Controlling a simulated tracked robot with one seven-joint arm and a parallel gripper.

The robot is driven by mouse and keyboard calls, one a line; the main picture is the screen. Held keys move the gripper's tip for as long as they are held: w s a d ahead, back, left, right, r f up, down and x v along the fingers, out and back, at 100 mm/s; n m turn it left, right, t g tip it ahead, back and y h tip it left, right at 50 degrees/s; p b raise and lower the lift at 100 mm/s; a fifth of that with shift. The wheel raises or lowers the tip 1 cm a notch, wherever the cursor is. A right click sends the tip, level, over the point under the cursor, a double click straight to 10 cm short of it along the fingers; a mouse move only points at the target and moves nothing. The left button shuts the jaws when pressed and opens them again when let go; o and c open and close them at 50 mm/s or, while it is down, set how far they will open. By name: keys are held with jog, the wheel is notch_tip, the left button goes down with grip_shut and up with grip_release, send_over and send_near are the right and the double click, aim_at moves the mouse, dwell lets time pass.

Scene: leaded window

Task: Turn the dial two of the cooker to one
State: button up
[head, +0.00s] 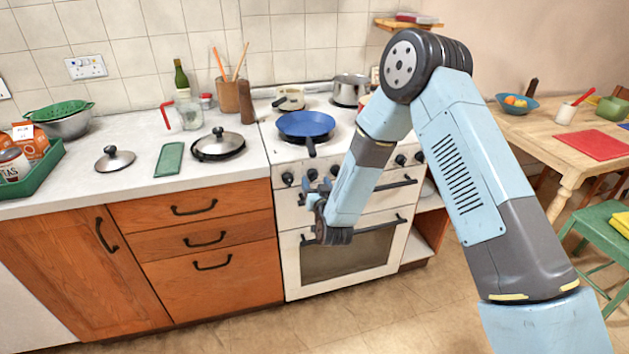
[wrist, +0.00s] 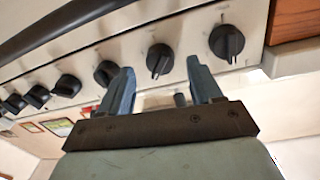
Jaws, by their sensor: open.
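The white cooker (head: 290,222) has a row of black dials along its front panel. The second dial from the left (head: 311,174) shows just above my gripper (head: 318,186) in the head view. In the wrist view, which looks upside down, this dial (wrist: 160,60) appears between and beyond my open fingers (wrist: 161,85). Its grip bar runs nearly vertical, tilted slightly; no markings are readable. The fingers hold nothing and look apart from the dial. The leftmost dial (head: 287,179) appears in the wrist view (wrist: 227,42) beyond the right finger.
A black oven handle (head: 396,184) crosses the front below the dials and fills the wrist view's upper left (wrist: 75,28). A blue pan (head: 305,124) sits on the hob, its handle pointing forward above the dials. Wooden drawers (head: 205,270) stand left. Floor in front is clear.

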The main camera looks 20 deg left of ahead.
aim_at(313, 176)
jog(key=shift+x, duration=1.25)
jog(key=c, duration=1)
jog(key=shift+c, duration=0.2)
